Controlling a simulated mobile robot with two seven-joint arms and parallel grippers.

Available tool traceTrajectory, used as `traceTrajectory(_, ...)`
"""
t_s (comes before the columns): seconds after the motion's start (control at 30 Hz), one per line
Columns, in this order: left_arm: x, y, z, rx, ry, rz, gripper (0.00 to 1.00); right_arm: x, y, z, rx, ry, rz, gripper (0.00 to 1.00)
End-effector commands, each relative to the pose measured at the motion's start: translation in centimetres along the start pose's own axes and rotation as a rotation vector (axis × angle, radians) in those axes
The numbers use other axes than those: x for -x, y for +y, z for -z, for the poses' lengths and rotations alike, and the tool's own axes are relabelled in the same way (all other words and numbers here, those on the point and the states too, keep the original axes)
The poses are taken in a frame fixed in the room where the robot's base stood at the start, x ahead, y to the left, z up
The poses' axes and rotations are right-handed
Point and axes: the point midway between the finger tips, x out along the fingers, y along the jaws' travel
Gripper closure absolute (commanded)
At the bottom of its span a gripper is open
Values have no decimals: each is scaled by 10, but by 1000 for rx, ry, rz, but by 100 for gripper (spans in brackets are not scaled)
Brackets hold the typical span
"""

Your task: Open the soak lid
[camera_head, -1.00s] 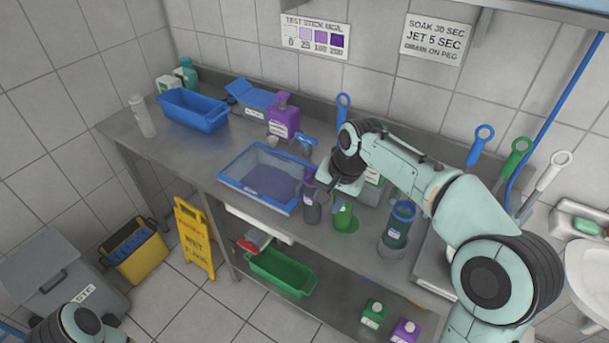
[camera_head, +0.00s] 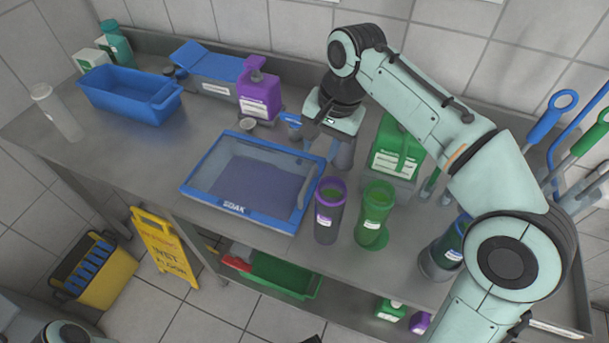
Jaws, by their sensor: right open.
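The soak basin (camera_head: 265,222) is a blue-rimmed rectangular tub labelled SOAK on the steel counter. A clear, greyish pane that looks like its lid (camera_head: 250,165) lies flat across it, with a grey bar (camera_head: 308,187) along the right side. Purple shows through the pane. My right gripper (camera_head: 322,133) is open, pointing down above the counter behind the basin's back right corner, and looks empty. It seems apart from the lid; its fingertips are partly hard to make out. My left gripper is not in view; only part of my left arm shows at the bottom left.
A purple-rimmed cup (camera_head: 327,222) and a green cup (camera_head: 373,228) stand close to the basin's right side. A purple bottle (camera_head: 259,98) and a blue box (camera_head: 212,75) are behind it. A blue tub (camera_head: 130,102) stands left. Counter between tub and basin is mostly clear.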

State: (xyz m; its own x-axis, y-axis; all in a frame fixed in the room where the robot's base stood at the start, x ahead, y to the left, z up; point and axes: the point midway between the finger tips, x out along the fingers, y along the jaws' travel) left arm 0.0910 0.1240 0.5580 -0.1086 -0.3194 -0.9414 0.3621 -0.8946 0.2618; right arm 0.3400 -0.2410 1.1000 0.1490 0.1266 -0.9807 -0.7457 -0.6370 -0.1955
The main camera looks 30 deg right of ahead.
Motion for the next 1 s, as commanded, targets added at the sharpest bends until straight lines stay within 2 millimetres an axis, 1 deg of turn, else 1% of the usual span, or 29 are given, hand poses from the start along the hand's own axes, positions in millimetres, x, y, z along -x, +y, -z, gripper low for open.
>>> traceTrajectory(0.3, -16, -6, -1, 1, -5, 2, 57, -66, 1, 0, -1, -4, -5, 60)
traceTrajectory(0.5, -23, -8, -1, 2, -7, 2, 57, -101, 1, 0, -1, -3, -4, 60)
traceTrajectory(0.6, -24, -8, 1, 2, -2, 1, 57, -112, 1, 0, 0, -2, -3, 60)
traceTrajectory(0.7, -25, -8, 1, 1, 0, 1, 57, -119, 0, 0, -1, -1, -1, 60)
traceTrajectory(1.0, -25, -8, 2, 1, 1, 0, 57, -122, 0, 0, -1, -1, -1, 60)
